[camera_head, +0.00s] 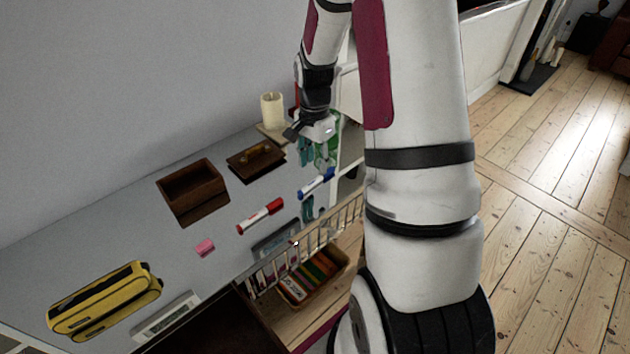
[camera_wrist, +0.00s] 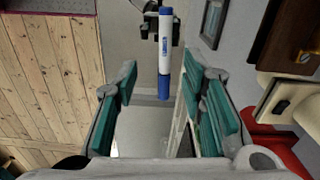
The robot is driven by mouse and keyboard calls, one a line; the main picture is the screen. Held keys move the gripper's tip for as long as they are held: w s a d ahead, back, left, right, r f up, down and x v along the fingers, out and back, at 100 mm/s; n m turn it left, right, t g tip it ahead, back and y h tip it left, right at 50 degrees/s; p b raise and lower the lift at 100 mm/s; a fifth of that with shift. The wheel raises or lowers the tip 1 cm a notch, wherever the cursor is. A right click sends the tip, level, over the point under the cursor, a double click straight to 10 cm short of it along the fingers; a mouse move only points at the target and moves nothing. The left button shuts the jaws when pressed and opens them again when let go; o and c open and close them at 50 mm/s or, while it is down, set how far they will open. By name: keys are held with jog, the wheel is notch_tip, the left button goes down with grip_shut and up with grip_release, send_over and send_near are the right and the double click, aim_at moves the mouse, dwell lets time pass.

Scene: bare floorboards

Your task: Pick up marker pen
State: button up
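A blue-and-white marker pen (camera_head: 316,184) lies on the grey surface near its right edge. In the wrist view, the blue-and-white marker (camera_wrist: 165,55) shows upright in the picture, beyond the gap between my fingertips. A red-and-white marker (camera_head: 260,215) lies to its left and nearer the front. My gripper (camera_wrist: 167,95) is open, with its teal finger pads wide apart and nothing between them. In the head view, my gripper (camera_head: 318,150) is just behind the blue marker, apart from it. My arm hides part of the surface's right end.
A wooden box (camera_head: 193,190), its brown lid (camera_head: 256,161) and a candle (camera_head: 272,110) stand toward the back. A pink eraser (camera_head: 205,248) and yellow pencil case (camera_head: 105,300) lie to the left. A rail (camera_head: 310,245) and a basket (camera_head: 313,277) are in front.

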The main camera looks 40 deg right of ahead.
aim_at(313, 182)
jog(key=shift+w+f, duration=0.2)
jog(key=shift+f, duration=1.5)
jog(key=shift+w+f, duration=0.15)
jog(key=shift+f, duration=1.55)
grip_shut()
